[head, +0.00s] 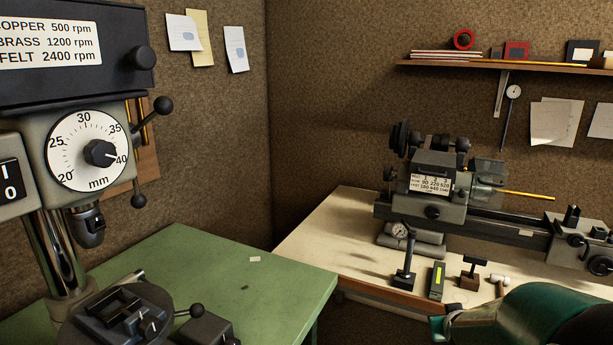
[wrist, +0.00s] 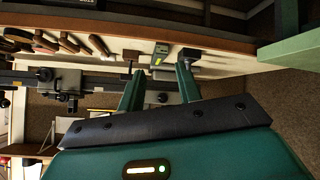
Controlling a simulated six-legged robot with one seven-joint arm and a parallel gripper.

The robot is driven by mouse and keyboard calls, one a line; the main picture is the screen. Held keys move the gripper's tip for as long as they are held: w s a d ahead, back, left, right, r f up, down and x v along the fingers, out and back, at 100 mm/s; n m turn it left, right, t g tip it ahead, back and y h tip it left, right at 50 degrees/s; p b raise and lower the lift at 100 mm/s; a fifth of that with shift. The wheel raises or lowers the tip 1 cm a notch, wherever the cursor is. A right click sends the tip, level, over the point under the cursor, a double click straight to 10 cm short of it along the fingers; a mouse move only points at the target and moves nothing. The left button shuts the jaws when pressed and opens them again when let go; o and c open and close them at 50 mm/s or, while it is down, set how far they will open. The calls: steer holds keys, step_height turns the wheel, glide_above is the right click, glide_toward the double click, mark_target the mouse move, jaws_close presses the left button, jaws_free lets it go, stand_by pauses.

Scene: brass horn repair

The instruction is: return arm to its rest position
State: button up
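My gripper (wrist: 160,76) shows in the wrist view with its two green fingers spread apart. I see nothing held between them. A green rounded part of my arm (head: 555,318) shows at the lower right of the head view, in front of the cream workbench (head: 345,225). The fingers point toward the bench side, where tools lie beyond them. The gripper's fingertips are not clearly visible in the head view.
A lathe (head: 435,190) stands on the cream bench. A dial gauge stand (head: 404,262), a grey-green box (head: 437,280) and a small hammer (head: 499,283) are near its front. A drill press (head: 88,150) stands at left by a green table (head: 200,262). A shelf (head: 540,67) hangs above.

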steer(key=s+a+r+g+y, duration=0.1)
steer(key=s+a+r+y, duration=0.1)
steer(key=s+a+r, duration=0.4)
steer(key=s+a+r+g+y, duration=0.1)
steer(key=s+a+r, duration=0.2)
steer(key=a, duration=0.6)
steer(key=s+a+r, duration=0.1)
steer(key=s+a, duration=0.2)
steer(key=s, duration=0.3)
steer(key=s+a+r+n+g+y, duration=0.1)
steer(key=s+a, duration=0.3)
steer(key=s, duration=0.2)
steer(key=shift+s+r+g, duration=0.3)
steer(key=shift+s+r, duration=0.1)
steer(key=shift+d, duration=0.1)
stand_by(1.5)
